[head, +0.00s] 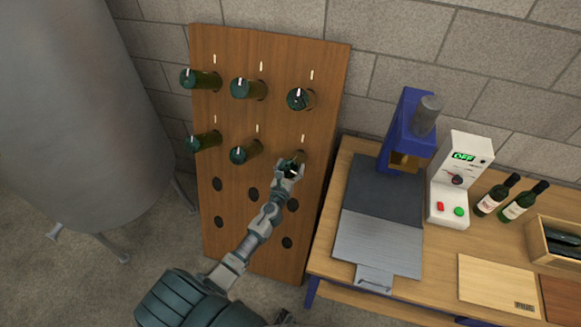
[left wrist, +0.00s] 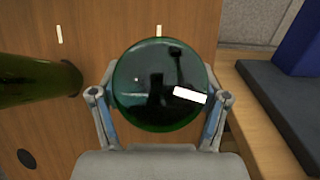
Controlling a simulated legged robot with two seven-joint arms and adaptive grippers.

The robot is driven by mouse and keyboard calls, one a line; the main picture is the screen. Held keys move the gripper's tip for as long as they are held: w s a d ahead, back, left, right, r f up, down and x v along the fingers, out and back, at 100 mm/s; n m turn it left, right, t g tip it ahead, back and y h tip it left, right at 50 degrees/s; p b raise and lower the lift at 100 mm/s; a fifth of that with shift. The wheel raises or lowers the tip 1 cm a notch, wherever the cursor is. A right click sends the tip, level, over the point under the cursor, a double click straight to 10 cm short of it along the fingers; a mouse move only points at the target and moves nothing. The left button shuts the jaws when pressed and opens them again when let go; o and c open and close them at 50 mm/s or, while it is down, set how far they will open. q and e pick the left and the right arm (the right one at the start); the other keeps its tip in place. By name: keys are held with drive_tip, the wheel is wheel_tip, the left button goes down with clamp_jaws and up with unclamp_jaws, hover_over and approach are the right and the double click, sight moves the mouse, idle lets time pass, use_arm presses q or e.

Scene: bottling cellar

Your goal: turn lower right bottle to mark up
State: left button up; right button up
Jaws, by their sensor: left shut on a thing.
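In the left wrist view the round bottle base (left wrist: 150,85) sits between the two fingers of my left gripper (left wrist: 160,104). Its white mark (left wrist: 190,95) lies right of centre and points right, slightly down. A pale tick (left wrist: 158,30) on the rack stands straight above the bottle.
The lower middle bottle (head: 246,152) stands close on the left and also shows in the left wrist view (left wrist: 35,84). Several other bottles fill the rack; empty holes lie below. A workbench (head: 410,283) with a blue press (head: 402,125) stands on the right.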

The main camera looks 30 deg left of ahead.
use_arm(q)
drive_tip(key=o, duration=1.2)
drive_tip(key=shift+c, duration=0.2)
drive_tip(key=v, duration=1.2)
drive_tip(key=shift+w, duration=0.1)
